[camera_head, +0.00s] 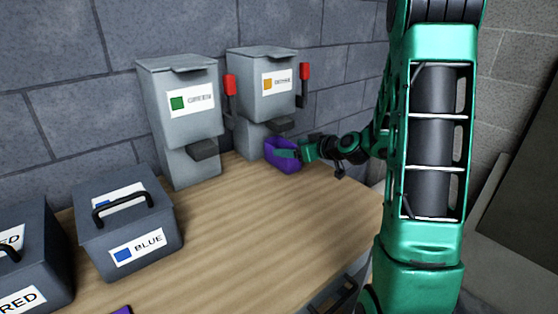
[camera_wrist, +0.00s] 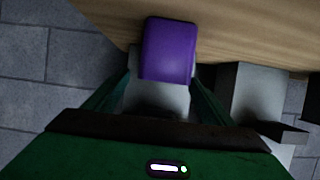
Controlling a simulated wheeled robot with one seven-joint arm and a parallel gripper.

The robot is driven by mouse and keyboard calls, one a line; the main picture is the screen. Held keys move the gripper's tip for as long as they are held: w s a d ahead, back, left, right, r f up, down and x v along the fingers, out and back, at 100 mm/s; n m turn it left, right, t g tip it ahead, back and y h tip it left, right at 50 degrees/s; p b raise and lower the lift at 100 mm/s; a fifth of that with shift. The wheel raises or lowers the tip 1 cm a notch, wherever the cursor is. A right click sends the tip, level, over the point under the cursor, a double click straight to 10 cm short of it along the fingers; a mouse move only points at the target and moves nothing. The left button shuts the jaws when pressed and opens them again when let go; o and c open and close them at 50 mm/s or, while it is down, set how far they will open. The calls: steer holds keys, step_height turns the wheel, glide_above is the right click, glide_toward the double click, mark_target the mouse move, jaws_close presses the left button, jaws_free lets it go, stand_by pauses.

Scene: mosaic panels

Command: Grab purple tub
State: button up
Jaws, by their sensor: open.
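The purple tub (camera_head: 283,160) stands near the back right of the wooden table, just below the spout of the orange-labelled dispenser. My green gripper (camera_head: 292,153) reaches it from the right in the head view, with a finger at the tub's rim. In the wrist view the purple tub (camera_wrist: 169,50) lies straight ahead, at the tips of my gripper (camera_wrist: 160,85), whose two fingers are spread apart at its near end. I cannot tell whether the fingers touch it.
The orange-labelled dispenser (camera_head: 265,85) with red-topped levers and the green-labelled dispenser (camera_head: 180,105) stand against the block wall. A box marked BLUE (camera_head: 130,220) and a box marked RED (camera_head: 30,260) stand at the left. The table's middle (camera_head: 230,230) is clear. A small purple piece (camera_head: 122,310) shows at the bottom edge.

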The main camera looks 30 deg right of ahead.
mark_target(283, 147)
steer(key=x, duration=0.5)
steer(key=shift+a, duration=0.25)
steer(key=shift+c, duration=0.4)
steer(key=shift+r, duration=0.1)
steer(key=c, duration=1.4)
steer(key=shift+c, duration=0.2)
